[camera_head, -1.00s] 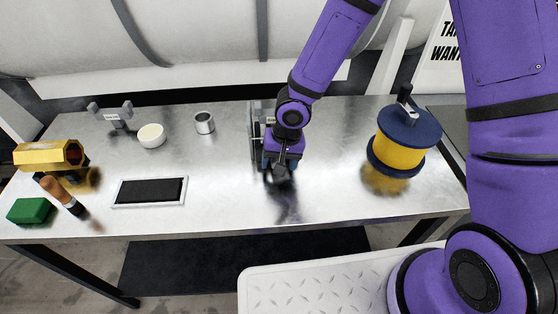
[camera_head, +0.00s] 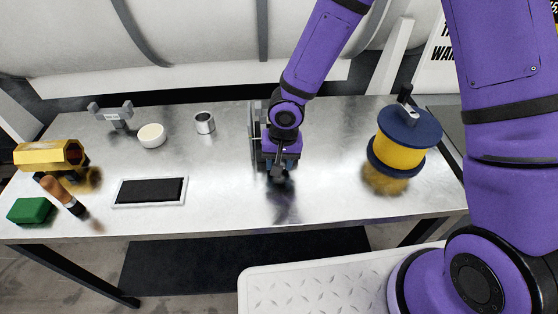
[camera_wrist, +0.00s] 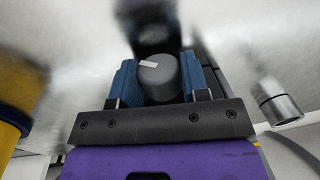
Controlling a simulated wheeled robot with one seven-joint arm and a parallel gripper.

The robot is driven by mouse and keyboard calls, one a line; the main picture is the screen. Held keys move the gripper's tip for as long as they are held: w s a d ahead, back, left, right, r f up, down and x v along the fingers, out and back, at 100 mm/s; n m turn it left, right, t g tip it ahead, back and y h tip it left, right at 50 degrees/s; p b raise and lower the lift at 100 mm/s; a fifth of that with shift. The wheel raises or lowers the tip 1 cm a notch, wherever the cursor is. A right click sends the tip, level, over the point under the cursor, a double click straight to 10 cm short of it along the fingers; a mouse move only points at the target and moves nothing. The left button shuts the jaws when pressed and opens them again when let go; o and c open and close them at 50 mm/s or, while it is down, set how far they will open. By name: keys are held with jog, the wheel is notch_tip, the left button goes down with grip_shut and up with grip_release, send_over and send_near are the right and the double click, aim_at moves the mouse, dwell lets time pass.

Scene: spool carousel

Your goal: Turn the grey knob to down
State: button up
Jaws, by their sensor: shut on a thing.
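The grey knob (camera_wrist: 157,80) is in the wrist view, a round cap with a pale bar mark at its upper left. The mark runs towards the left of that picture. My gripper (camera_head: 279,166) is shut on it, with a blue finger on either side. In the head view my gripper hides the knob. A grey upright panel (camera_head: 254,135) stands on the bench just left of my gripper, mostly hidden by my arm.
A yellow spool with dark blue flanges (camera_head: 400,147) stands right of my gripper. A metal cup (camera_head: 204,123), white bowl (camera_head: 152,136), black-topped tray (camera_head: 149,191), green block (camera_head: 30,210) and gold hexagonal piece (camera_head: 40,156) lie left. The bench front centre is clear.

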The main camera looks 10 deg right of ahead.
jog(key=shift+a+h, duration=0.15)
jog(key=shift+h, duration=1.1)
jog(key=shift+a+h, duration=0.1)
jog(key=shift+h, duration=1.15)
jog(key=shift+h, duration=0.3)
jog(key=o, duration=0.9)
jog(key=shift+o, duration=0.2)
jog(key=v, duration=1)
jog(key=shift+r, duration=0.35)
jog(key=shift+w+a, duration=0.15)
